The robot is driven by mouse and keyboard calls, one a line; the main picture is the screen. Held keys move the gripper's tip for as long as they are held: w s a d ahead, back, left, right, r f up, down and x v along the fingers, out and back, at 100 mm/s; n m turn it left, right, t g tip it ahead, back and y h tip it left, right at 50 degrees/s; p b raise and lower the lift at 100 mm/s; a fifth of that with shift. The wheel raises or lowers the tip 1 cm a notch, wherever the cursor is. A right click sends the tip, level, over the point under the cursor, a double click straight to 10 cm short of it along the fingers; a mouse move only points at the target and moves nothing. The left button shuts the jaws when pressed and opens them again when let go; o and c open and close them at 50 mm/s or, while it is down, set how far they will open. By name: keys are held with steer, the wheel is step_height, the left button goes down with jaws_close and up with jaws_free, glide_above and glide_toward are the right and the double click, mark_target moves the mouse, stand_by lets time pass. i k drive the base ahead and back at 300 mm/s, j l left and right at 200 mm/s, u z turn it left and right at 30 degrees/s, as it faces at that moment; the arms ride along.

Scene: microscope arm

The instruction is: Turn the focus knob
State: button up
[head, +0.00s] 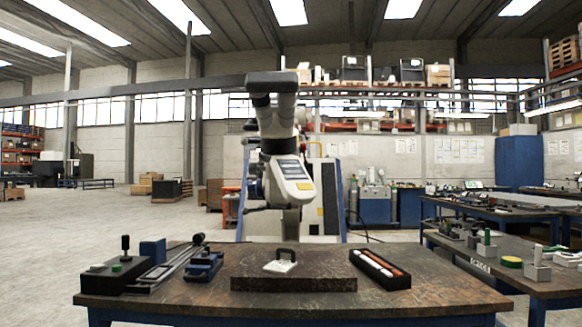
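A jointed grey-and-white arm (278,120) with dark joints stands behind the middle of the workbench. It hangs down to a pale head with a bluish panel and a yellow patch (293,180). A dark handle-like bar (262,208) sticks out to the left below the head, and a narrow grey part (291,222) points down over the bench. This looks like the microscope arm. The focus knob is too small to make out. I see no fingers of my gripper in this view.
More benches (510,265) stand right. Floor at left (90,235) is open.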

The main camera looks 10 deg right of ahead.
mark_target(253, 169)
steer(key=i+j+z, duration=0.15)
steer(key=j, duration=0.35)
steer(key=i+j+z, duration=0.1)
steer(key=j, duration=0.4)
steer(key=i+j+z, duration=0.15)
steer(key=j, duration=0.35)
steer(key=j+z, duration=0.1)
steer(key=j, duration=0.4)
